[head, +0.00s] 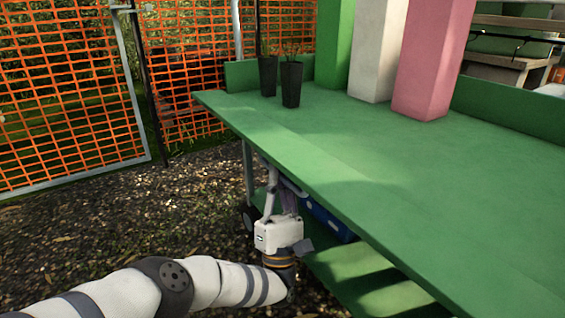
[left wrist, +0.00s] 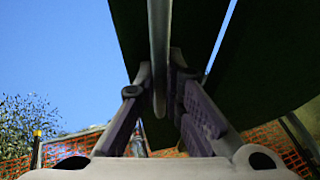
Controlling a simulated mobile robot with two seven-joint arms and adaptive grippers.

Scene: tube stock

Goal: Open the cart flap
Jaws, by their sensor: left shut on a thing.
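The cart's green top (head: 330,165) spans the right of the head view and looks level. A paler strip runs along its left edge, but I cannot tell there whether this is a separate flap. My left gripper (head: 279,190) is below that edge, fingers pointing up, their tips partly hidden. In the left wrist view the left gripper (left wrist: 160,75) is shut on a grey bar (left wrist: 159,35), seen from below. Dark green panels (left wrist: 265,60) are above it, with a thin gap of sky between them. My right gripper is not in view.
Two dark pots (head: 290,84) and tall green, white and pink blocks (head: 430,60) stand on the top. A blue crate (head: 327,218) sits on the lower shelf (head: 370,275). Orange mesh fencing (head: 60,110) stands behind. The ground at left is clear.

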